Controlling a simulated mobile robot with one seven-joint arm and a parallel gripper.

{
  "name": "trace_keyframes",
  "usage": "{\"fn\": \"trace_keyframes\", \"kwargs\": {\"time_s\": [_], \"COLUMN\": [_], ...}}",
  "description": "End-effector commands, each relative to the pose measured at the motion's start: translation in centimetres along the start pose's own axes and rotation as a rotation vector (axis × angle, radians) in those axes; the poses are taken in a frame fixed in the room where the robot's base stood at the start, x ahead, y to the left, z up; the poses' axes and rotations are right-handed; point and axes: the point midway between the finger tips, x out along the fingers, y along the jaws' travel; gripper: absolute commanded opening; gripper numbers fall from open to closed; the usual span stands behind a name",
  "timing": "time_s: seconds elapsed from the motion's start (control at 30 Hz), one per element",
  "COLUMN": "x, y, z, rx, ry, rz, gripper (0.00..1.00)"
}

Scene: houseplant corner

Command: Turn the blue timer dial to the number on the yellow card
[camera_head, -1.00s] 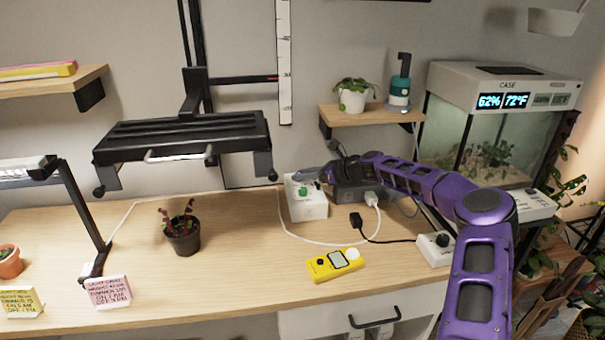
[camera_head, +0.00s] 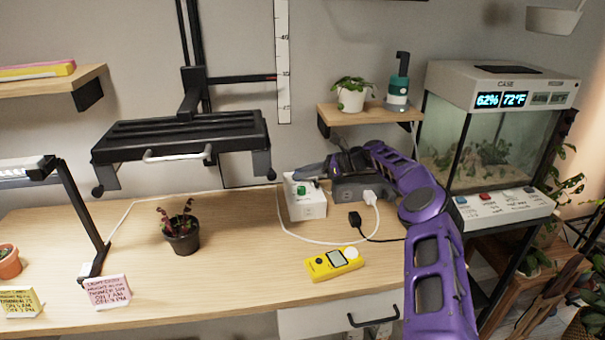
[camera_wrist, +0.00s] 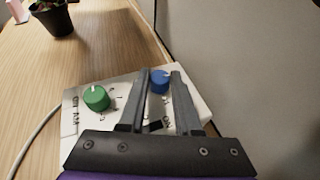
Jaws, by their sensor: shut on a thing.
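A white timer box (camera_head: 312,209) stands on the bench beneath the wall shelf, with a green dial (camera_head: 301,190) on its top face. In the wrist view the green dial (camera_wrist: 96,98) is at left and the blue dial (camera_wrist: 159,80) sits farther back, with a white pointer mark. My gripper (camera_wrist: 158,75) is shut on the blue dial, one finger on each side. In the head view my gripper (camera_head: 311,172) hides the blue dial. The yellow card (camera_head: 19,301) stands at the bench's front left; its writing is too small to read surely.
A pink card (camera_head: 107,291) stands beside the yellow one. A potted plant (camera_head: 182,241) and a yellow meter (camera_head: 334,264) are on the bench. A dark power block (camera_head: 358,187) with a white plug and cables is right of the timer. The wall shelf (camera_head: 370,114) hangs above.

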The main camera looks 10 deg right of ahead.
Motion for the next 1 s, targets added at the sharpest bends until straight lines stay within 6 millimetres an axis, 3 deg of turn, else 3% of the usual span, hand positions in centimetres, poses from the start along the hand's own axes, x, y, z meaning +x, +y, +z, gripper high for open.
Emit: {"fn": "trace_keyframes", "kwargs": {"time_s": [0.33, 0.37, 0.5, 0.83, 1.0], "x": [0.1, 0.1, 0.1, -0.1, -2.0], "y": [0.1, 0.1, 0.1, 0.0, 0.0], "z": [-0.5, -0.5, -0.4, -0.2, -0.1], "rx": [0.003, 0.003, 0.003, 0.001, 0.001], "ry": [0.008, 0.008, 0.006, 0.003, 0.003], "rz": [0.004, 0.004, 0.003, 0.001, -0.001], "gripper": [0.0, 0.37, 0.62, 0.62, 0.62]}}
